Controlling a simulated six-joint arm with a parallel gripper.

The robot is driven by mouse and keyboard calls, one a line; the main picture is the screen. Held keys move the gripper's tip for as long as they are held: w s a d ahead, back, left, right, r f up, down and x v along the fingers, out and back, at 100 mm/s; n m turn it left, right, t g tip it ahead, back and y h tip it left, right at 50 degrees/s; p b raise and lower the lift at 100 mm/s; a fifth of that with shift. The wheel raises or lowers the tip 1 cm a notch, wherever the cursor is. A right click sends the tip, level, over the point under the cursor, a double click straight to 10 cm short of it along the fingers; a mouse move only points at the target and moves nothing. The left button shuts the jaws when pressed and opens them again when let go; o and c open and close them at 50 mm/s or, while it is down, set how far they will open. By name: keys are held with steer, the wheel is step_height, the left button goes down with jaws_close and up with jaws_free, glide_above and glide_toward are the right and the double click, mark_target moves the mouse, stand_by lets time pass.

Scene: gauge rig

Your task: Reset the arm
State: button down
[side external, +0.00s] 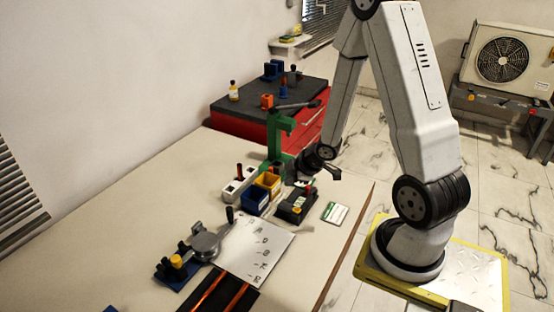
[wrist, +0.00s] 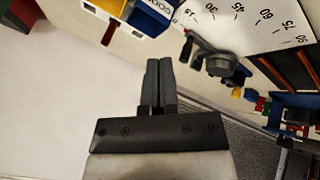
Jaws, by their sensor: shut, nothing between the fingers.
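My gripper (side external: 334,174) is up above the right side of the table, beside the green stand in the side view. In the wrist view my gripper (wrist: 159,66) has its two dark fingers together with nothing between them. It touches no object that I can see. My arm is raised and bent.
On the table are a green stand (side external: 276,150), a blue bin (side external: 256,199), a yellow bin (side external: 268,181), a black button box (side external: 294,207), a white number plate (side external: 258,250) and a grey lever fixture (side external: 206,243). The table's left part is clear.

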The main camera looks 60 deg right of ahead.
steer(key=s+a+r+m+g, duration=0.2)
steer(key=a+r+m, duration=0.2)
steer(key=a, duration=0.4)
steer(key=s+a+r+m+g, duration=0.2)
steer(key=a+r+m, duration=0.2)
steer(key=a, duration=0.3)
steer(key=shift+s+a+r, duration=0.2)
steer(key=shift+a+r, duration=0.15)
steer(key=shift+r, duration=0.1)
